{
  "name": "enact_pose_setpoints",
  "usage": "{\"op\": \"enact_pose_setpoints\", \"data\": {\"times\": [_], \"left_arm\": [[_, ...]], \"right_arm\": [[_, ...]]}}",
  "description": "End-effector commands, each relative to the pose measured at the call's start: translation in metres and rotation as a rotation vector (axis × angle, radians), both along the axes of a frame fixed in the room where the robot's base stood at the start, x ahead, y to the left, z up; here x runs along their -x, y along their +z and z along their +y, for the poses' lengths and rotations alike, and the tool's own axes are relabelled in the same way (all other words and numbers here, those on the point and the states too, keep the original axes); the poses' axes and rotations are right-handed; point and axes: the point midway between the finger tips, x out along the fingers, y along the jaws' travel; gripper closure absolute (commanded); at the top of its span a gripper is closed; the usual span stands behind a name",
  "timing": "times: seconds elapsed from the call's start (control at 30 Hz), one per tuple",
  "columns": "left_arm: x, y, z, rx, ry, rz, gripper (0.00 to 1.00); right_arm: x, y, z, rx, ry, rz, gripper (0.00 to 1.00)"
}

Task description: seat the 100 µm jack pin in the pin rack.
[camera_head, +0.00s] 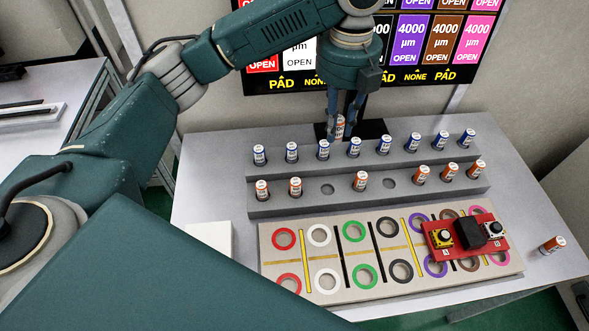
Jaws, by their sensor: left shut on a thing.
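My left gripper (342,118) points down and is shut on an orange-and-white jack pin (340,127). It holds the pin upright, in line with the back of the pin rack in the picture; the height above it is hard to judge. The grey stepped pin rack (286,206) has a back row of blue-capped pins and a front row of orange-capped pins. The front row shows two empty holes, one left of middle (328,189) and one right of middle (390,184). Pin labels are too small to read. My right gripper is not seen.
A beige board (330,297) with coloured rings lies before the rack; a red board (466,238) with connectors sits on its right. Another orange-capped pin (551,245) is on the table at right. A screen (410,82) stands behind; a white block (208,238) is left.

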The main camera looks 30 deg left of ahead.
Motion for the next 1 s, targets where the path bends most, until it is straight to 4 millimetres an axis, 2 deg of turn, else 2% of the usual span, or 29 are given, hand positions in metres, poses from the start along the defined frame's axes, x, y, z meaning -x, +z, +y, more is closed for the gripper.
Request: {"op": "enact_pose_setpoints", "data": {"times": [0.17,0.5,0.6,0.87,1.0], "left_arm": [[0.002,-0.028,-0.001,0.000,-0.004,0.007,1.00],[0.002,-0.117,0.000,-0.002,-0.002,0.006,1.00],[0.001,-0.137,0.000,-0.001,-0.002,0.005,1.00],[0.000,-0.163,-0.001,-0.001,-0.003,0.002,1.00],[0.001,-0.185,-0.001,-0.001,-0.002,0.004,1.00]], "right_arm": [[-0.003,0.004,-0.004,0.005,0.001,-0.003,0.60],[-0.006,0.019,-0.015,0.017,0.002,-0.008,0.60],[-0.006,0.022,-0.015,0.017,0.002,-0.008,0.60],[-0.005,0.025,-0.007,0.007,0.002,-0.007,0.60],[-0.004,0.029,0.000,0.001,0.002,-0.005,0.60]]}}
